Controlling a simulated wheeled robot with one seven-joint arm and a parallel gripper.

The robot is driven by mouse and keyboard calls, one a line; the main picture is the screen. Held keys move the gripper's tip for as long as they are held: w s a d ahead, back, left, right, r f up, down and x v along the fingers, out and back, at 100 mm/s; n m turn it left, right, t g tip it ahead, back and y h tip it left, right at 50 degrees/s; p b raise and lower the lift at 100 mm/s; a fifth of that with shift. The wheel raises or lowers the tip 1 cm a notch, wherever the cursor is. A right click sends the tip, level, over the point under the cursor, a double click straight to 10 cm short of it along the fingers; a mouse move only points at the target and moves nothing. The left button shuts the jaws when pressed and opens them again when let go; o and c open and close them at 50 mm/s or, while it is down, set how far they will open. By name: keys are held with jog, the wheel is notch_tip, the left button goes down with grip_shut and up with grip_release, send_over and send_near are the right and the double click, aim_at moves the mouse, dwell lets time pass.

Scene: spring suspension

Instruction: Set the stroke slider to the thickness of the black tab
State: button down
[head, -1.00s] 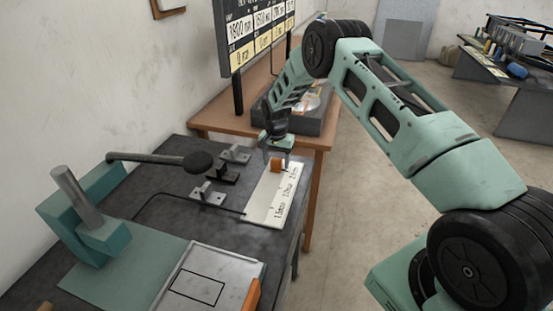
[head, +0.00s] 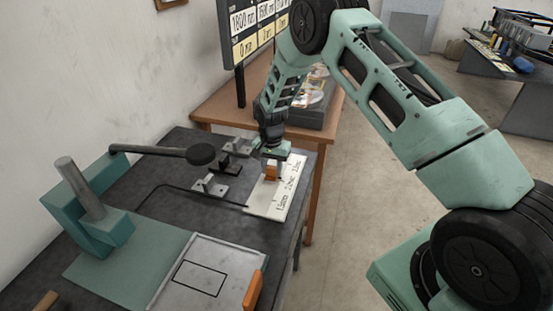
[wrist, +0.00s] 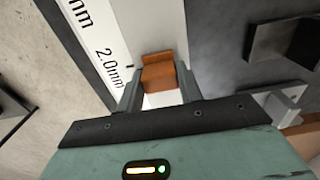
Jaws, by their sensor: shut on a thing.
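The orange stroke slider (head: 272,172) sits on the white scale plate (head: 262,206), which is marked in millimetres. My gripper (head: 272,165) is shut on the slider from above. In the wrist view the slider (wrist: 159,74) is between both fingers, beside the 2.0mm label and its short tick. Its exact reading edge is unclear. The black tab (head: 229,166) stands on the dark table left of the scale, apart from my gripper. A dark block, probably this tab, shows at the upper right of the wrist view (wrist: 285,45).
A grey bracket-like tab (head: 210,186) stands nearer than the black one. A lever with a round black knob (head: 201,154) reaches over the table near the tabs. A teal stand (head: 95,225) and a framed grey plate (head: 205,265) occupy the front.

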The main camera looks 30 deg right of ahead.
aim_at(271, 169)
jog(key=shift+s+a, duration=0.3)
jog(key=shift+a, duration=0.05)
jog(key=c, duration=0.9)
grip_release()
notch_tip(271, 169, up, 18)
jog(key=b, duration=0.4)
jog(key=shift+f+b, duration=0.25)
jog(key=shift+b, duration=0.1)
